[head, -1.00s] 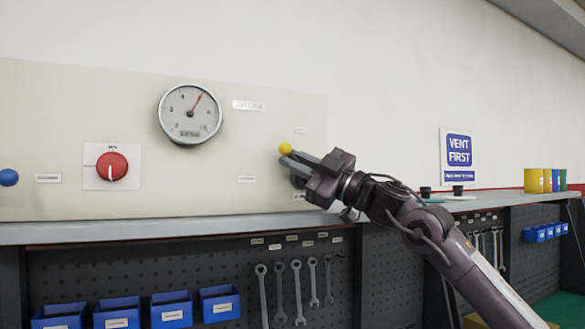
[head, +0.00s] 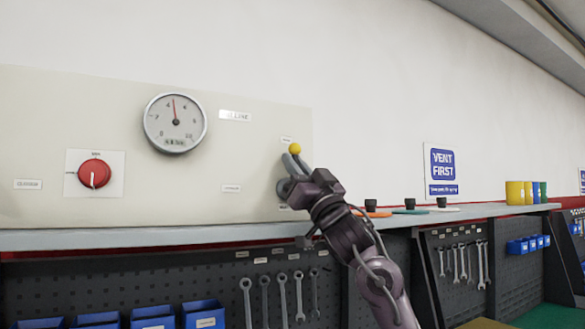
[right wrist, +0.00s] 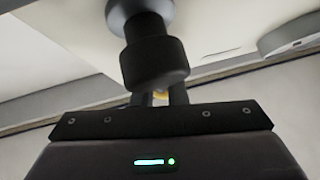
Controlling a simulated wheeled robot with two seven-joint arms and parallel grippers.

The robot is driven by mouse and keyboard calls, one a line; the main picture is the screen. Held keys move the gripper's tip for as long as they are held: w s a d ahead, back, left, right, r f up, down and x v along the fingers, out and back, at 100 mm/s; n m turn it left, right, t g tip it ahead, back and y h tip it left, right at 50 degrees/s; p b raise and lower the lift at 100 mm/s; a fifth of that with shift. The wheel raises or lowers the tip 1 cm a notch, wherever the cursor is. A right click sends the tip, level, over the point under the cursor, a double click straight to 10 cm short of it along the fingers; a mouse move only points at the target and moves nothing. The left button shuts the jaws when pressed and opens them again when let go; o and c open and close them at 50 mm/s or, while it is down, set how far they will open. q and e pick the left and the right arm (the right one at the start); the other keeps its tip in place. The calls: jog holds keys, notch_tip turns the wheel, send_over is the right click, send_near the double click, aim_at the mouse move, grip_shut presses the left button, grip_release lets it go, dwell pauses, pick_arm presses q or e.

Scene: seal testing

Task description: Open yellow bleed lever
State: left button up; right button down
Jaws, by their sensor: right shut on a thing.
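The yellow ball end of the bleed lever (head: 294,148) stands out at the right side of the pale panel (head: 240,165). My right gripper (head: 287,177) is at the lever, just below the ball, with its fingers closed on it. In the right wrist view a bit of yellow (right wrist: 160,97) shows between the fingers, behind a dark round fitting (right wrist: 155,65). The lever's lower part is hidden by the gripper. The round gauge (head: 175,123) has its red needle near straight up, slightly left. My left gripper is not in view.
A red knob (head: 95,173) sits left of the gauge. Below the panel edge are blue bins (head: 203,314) and hanging wrenches (head: 282,300). A "VENT FIRST" sign (head: 442,170) is on the wall to the right. The wall space above the panel is clear.

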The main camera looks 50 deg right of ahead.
jog(key=shift+m+h, duration=0.4)
jog(key=shift+m, duration=0.1)
jog(key=c, duration=1.5)
grip_release()
jog(key=shift+d, duration=0.1)
jog(key=shift+o, duration=0.2)
jog(key=b+v, duration=0.5)
jog(key=v, duration=0.2)
jog(key=shift+s+f+b, duration=0.25)
jog(key=shift+f+b, duration=0.15)
